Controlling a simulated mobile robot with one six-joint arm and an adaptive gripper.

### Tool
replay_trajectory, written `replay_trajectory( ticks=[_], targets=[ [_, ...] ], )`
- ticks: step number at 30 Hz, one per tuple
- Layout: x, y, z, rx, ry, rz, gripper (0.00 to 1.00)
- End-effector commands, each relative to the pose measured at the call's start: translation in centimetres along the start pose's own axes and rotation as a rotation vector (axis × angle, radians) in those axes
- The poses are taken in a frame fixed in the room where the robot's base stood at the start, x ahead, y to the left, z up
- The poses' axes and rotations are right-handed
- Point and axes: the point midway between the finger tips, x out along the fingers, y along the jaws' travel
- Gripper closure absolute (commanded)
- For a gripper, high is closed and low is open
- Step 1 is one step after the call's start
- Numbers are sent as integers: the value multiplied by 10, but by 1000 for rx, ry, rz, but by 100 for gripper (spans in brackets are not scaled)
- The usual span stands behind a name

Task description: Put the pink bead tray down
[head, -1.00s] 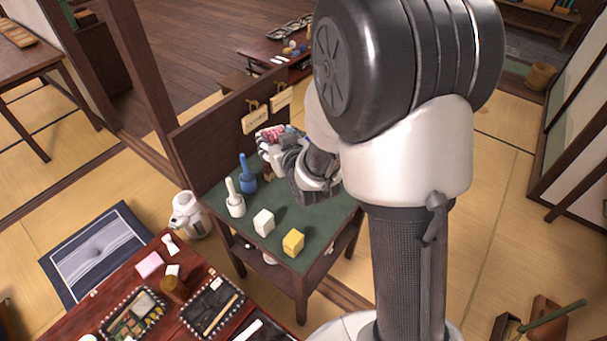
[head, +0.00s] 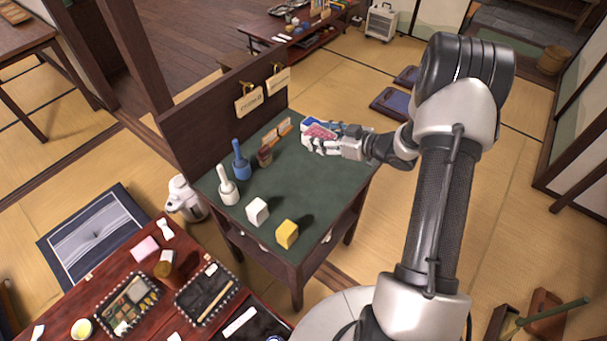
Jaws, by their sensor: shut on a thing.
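My gripper (head: 312,141) is over the far right part of the small table with the green top (head: 296,188). It is shut on the pink bead tray (head: 322,132), whose pink face shows between and above the fingers. A small blue part shows just beside the tray, and I cannot tell whether it belongs to it. I cannot tell whether the tray touches the table top, and the fingers hide its lower side.
A tall back panel (head: 205,128) edges the left. The middle of the top is clear.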

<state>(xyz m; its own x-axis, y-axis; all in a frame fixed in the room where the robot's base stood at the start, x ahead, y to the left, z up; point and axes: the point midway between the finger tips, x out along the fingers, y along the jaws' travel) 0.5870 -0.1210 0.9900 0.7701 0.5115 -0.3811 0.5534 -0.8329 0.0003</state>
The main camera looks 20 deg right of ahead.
Motion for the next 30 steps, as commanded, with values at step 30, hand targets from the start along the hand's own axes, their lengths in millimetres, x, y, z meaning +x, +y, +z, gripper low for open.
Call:
replay_trajectory(
  ticks=[30],
  targets=[
    [72,-1,172,1,-1,0,72]
  ],
)
